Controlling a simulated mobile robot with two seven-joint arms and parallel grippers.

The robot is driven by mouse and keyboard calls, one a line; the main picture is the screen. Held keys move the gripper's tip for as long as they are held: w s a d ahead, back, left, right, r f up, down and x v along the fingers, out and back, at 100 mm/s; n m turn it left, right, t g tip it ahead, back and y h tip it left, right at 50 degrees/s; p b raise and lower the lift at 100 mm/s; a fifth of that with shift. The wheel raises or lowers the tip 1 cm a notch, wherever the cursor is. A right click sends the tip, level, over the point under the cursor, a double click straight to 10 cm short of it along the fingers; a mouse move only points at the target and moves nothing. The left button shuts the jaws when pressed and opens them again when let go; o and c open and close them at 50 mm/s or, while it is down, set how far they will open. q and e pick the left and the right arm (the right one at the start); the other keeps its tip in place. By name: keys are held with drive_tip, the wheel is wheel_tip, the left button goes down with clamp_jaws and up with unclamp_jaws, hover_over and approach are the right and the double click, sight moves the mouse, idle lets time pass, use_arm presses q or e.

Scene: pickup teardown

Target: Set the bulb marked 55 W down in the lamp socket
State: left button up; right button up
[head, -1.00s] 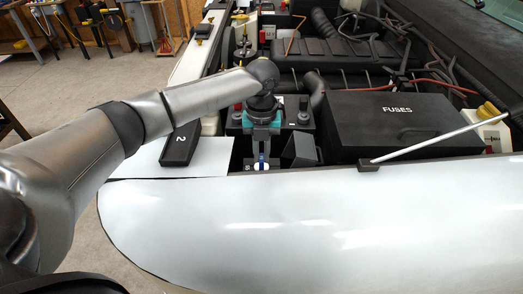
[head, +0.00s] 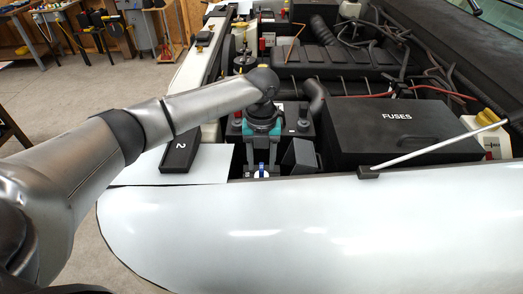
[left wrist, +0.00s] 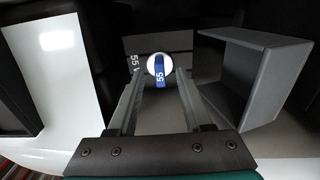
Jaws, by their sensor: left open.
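The bulb (left wrist: 160,65) is a white globe with a blue band marked 55. It sits on a dark grey slatted part beside a printed label (left wrist: 135,63) that reads 55 and a partly seen letter. The bulb also shows as a small white and blue spot in the head view (head: 262,176), at the fender's inner edge. My left gripper (left wrist: 160,74) is open, one finger on each side of the bulb's near edge, with visible gaps. It points down in the head view (head: 262,165). The bulb hides the socket under it. My right gripper is not in view.
A grey open-sided box (left wrist: 262,75) stands close to the right of the bulb. A black fuse box (head: 400,130) and a prop rod (head: 430,146) lie farther right.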

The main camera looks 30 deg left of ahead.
use_arm(q)
wheel_tip(320, 180, up, 15)
drive_tip(key=b, duration=0.1)
idle(0.3)
idle(0.5)
